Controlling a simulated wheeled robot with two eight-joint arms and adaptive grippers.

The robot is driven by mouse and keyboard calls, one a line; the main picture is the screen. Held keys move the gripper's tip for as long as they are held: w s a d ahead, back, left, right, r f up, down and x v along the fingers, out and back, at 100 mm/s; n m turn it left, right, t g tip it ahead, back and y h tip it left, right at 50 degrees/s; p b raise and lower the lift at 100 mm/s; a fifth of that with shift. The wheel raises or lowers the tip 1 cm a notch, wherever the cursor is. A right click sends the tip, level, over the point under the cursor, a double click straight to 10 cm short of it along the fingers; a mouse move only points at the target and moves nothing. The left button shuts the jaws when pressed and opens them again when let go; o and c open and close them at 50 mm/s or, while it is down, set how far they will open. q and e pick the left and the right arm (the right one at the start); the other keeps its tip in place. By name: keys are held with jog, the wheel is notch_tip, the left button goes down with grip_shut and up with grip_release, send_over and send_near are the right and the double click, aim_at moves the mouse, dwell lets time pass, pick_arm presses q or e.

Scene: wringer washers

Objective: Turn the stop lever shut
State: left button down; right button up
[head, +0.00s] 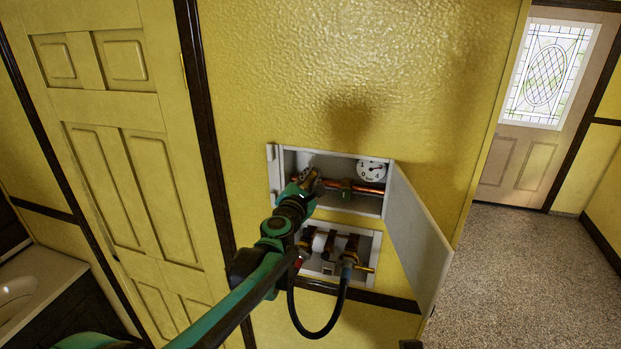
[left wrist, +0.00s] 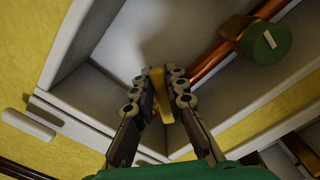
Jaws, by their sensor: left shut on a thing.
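The yellow stop lever (left wrist: 157,78) shows in the left wrist view between the fingers of my left gripper (left wrist: 160,95), which is shut on it. The lever stands in front of the copper pipe inside an open white wall box. In the head view my left gripper (head: 308,182) reaches into the left part of this box, and my own arm and fingers hide most of the lever. My right gripper is not in view.
The copper pipe (head: 368,190) runs across the box, with a round gauge (head: 371,170) above it and a green round part (left wrist: 265,38) on it. The box door (head: 418,235) hangs open to the right. A lower panel (head: 372,247) holds valves and a black hose (head: 338,315).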

pick_arm(q)
jog(key=c, duration=1.5)
grip_release()
jog(key=shift+c, duration=0.2)
